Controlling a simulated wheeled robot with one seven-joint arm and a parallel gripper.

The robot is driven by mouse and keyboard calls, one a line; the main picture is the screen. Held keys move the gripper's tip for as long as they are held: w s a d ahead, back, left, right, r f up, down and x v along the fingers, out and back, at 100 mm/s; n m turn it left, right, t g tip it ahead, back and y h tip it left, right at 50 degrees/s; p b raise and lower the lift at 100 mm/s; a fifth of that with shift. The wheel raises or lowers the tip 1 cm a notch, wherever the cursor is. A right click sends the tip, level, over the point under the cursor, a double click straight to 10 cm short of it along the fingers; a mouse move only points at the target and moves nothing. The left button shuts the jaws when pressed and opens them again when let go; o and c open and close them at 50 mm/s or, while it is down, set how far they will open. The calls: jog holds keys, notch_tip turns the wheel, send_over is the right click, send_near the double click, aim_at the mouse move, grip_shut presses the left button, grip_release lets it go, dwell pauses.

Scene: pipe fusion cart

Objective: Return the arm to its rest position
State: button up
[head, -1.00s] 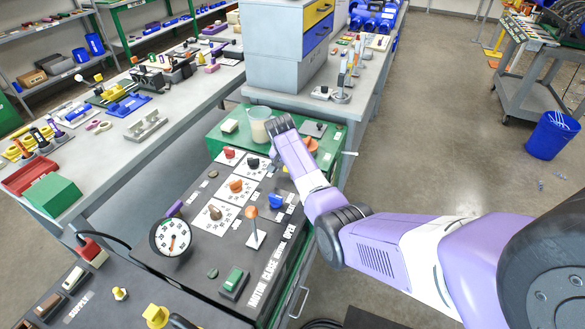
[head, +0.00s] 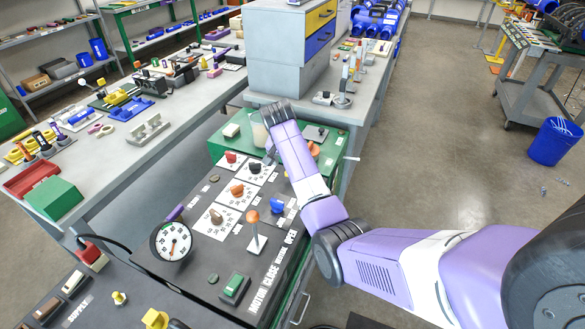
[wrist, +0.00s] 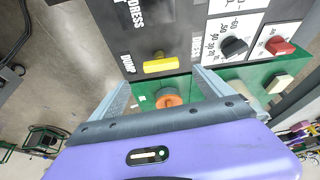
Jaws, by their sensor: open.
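My arm, purple and white, reaches from the lower right of the head view over the right part of the dark control panel (head: 205,262). Its dark wrist end (head: 280,112) is above the green section at the panel's far end. In the wrist view my gripper (wrist: 161,74) has its two grey fingers spread apart with nothing held between them. An orange knob (wrist: 168,98) on the green surface and a yellow piece (wrist: 160,65) beside the word DUMP show between the fingers. In the head view the fingers are mostly hidden behind the wrist.
The panel carries a round gauge (head: 172,240), an orange-topped lever (head: 254,232), a green button (head: 235,288) and several knobs. A translucent cup (head: 259,132) stands close beside my wrist. A grey cabinet (head: 278,65) rises behind. Open floor (head: 440,150) lies to the right.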

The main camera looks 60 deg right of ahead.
jog(key=shift+r, duration=0.1)
dwell(0.6)
jog(key=w+d+r+n+t+h, duration=0.2)
jog(key=w+r+n+t+h, duration=0.2)
jog(key=w+r+t, duration=0.25)
jog(key=s+a+f+n+t, duration=0.1)
jog(key=s+a+n+t, duration=0.15)
jog(key=a, duration=0.65)
jog(key=s+a+n+t, duration=0.1)
jog(key=a+n+t, duration=0.25)
jog(key=a, duration=0.55)
jog(key=s+a+r+n+t+y, duration=0.3)
jog(key=s+a+n+t+y, duration=0.1)
jog(key=s+a, duration=1.45)
jog(key=s+a+n+g+y, duration=0.1)
jog(key=s+a+y, duration=0.1)
jog(key=s+a, duration=0.2)
jog(key=s+a+n+g+y+b, duration=0.1)
jog(key=s+a, duration=0.4)
jog(key=s, duration=0.5)
jog(key=shift+s+y, duration=0.2)
jog(key=shift+y, duration=0.5)
